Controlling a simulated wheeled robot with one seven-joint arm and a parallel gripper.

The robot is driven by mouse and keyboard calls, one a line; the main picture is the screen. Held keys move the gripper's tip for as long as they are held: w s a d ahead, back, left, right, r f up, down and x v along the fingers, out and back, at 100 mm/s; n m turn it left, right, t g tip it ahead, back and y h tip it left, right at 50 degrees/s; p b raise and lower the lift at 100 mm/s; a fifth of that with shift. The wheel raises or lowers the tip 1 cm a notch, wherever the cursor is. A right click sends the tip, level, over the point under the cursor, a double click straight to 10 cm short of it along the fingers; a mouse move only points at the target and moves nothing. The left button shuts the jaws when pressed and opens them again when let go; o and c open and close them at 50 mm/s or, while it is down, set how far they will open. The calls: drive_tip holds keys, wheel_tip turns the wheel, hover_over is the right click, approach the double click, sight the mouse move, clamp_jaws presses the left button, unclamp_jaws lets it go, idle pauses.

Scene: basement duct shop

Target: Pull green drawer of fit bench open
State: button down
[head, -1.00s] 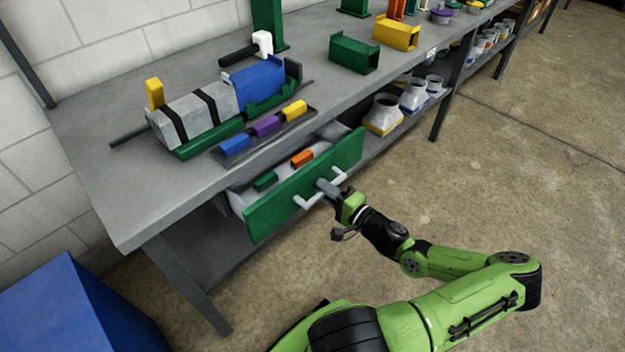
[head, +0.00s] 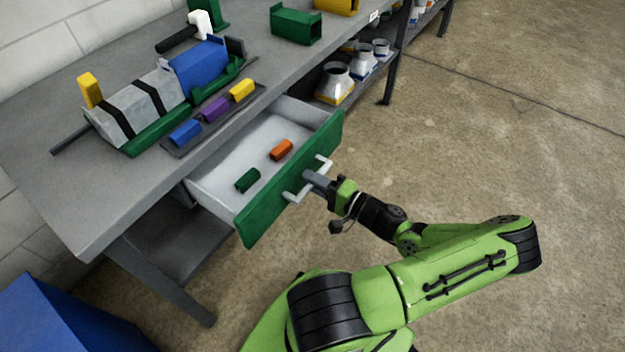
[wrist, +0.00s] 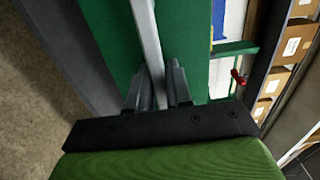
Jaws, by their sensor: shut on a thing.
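The green drawer (head: 262,216) of the fit bench (head: 88,205) stands well out from under the bench top, with its pale inside showing. A green block (head: 247,180) and an orange block (head: 281,150) lie in it. A light grey bar handle (head: 324,165) runs across the drawer front. My gripper (head: 313,181) is shut on the middle of the handle. In the wrist view the handle (wrist: 147,35) passes between the two fingers (wrist: 158,88), in front of the green drawer front (wrist: 105,40). The finger contact itself is partly hidden.
On the bench top are a clamped grey and blue duct piece (head: 150,98), a tray with blue, purple and yellow blocks (head: 214,109), and a green duct (head: 296,26). Pale funnels (head: 336,80) stand on the lower shelf. A blue box (head: 55,315) stands at lower left. The floor at right is clear.

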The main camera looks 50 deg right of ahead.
drive_tip(key=c, duration=1.1)
unclamp_jaws()
drive_tip(key=s+p, duration=0.1)
drive_tip(key=s, duration=0.7)
drive_tip(key=s+p, duration=0.1)
drive_tip(key=s, duration=0.6)
drive_tip(key=shift+s+d+p, duration=0.2)
drive_tip(key=shift+s+p, duration=0.1)
drive_tip(key=shift+s, duration=0.05)
